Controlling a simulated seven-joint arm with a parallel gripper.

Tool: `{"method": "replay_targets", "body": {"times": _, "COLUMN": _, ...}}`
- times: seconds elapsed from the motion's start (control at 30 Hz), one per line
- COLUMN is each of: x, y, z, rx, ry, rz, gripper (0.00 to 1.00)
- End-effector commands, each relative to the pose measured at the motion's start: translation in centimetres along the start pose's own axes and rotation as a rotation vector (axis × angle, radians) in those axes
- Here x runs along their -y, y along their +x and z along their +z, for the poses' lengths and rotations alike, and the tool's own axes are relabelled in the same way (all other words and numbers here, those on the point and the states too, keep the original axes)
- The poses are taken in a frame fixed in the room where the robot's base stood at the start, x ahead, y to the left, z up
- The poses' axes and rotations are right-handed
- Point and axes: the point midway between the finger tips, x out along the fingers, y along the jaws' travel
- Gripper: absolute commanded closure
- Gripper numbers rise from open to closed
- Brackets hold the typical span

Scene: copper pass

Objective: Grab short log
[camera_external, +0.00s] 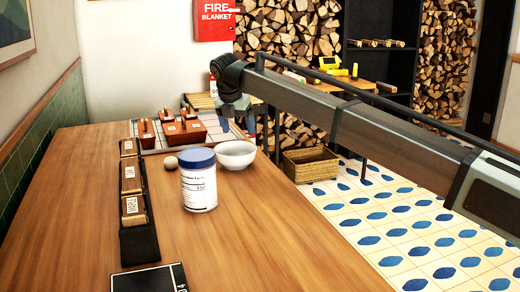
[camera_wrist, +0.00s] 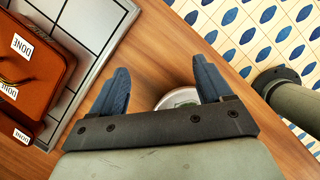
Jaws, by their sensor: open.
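I cannot single out a short log with certainty. Many cut logs show end-on in the stacked woodpile (camera_external: 290,30) at the back, and several small log-like pieces lie on the dark shelf (camera_external: 375,43). My gripper (camera_external: 237,124) points down near the far right edge of the wooden table, behind the white bowl (camera_external: 236,155). In the wrist view my gripper (camera_wrist: 160,68) has its blue fingers wide apart. A pale round thing (camera_wrist: 178,97) shows between them, partly hidden by the gripper body; I cannot tell what it is.
A blue-lidded white jar (camera_external: 198,182) and a small pale ball (camera_external: 171,162) stand near the bowl. A black holder (camera_external: 139,240) carries labelled blocks. A wooden crate (camera_external: 311,165) stands beyond the table; its front is clear.

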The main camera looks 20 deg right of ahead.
Motion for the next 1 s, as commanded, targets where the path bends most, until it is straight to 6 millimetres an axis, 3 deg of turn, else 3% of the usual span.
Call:
{"method": "replay_targets", "body": {"times": 0.03, "x": -1.5, "y": -2.3, "z": -3.0, "rx": -0.017, "ry": -0.054, "rz": 0.021, "gripper": 0.21}}
{"method": "replay_targets", "body": {"times": 0.1, "x": -2.9, "y": -5.2, "z": -6.9, "rx": -0.047, "ry": -0.124, "rz": 0.044, "gripper": 0.21}}
{"method": "replay_targets", "body": {"times": 0.2, "x": -4.0, "y": -9.3, "z": -12.7, "rx": -0.094, "ry": -0.214, "rz": 0.068, "gripper": 0.21}}
{"method": "replay_targets", "body": {"times": 0.37, "x": -4.2, "y": -15.9, "z": -22.0, "rx": -0.169, "ry": -0.354, "rz": 0.095, "gripper": 0.21}}
{"method": "replay_targets", "body": {"times": 0.5, "x": -3.5, "y": -21.4, "z": -29.7, "rx": -0.232, "ry": -0.479, "rz": 0.116, "gripper": 0.21}}
{"method": "replay_targets", "body": {"times": 0.6, "x": -2.5, "y": -24.7, "z": -34.3, "rx": -0.27, "ry": -0.56, "rz": 0.127, "gripper": 0.21}}
{"method": "replay_targets", "body": {"times": 0.8, "x": -0.9, "y": -28.9, "z": -39.9, "rx": -0.319, "ry": -0.667, "rz": 0.139, "gripper": 0.21}}
{"method": "replay_targets", "body": {"times": 1.0, "x": -0.4, "y": -29.7, "z": -41.5, "rx": -0.332, "ry": -0.697, "rz": 0.142, "gripper": 0.21}}
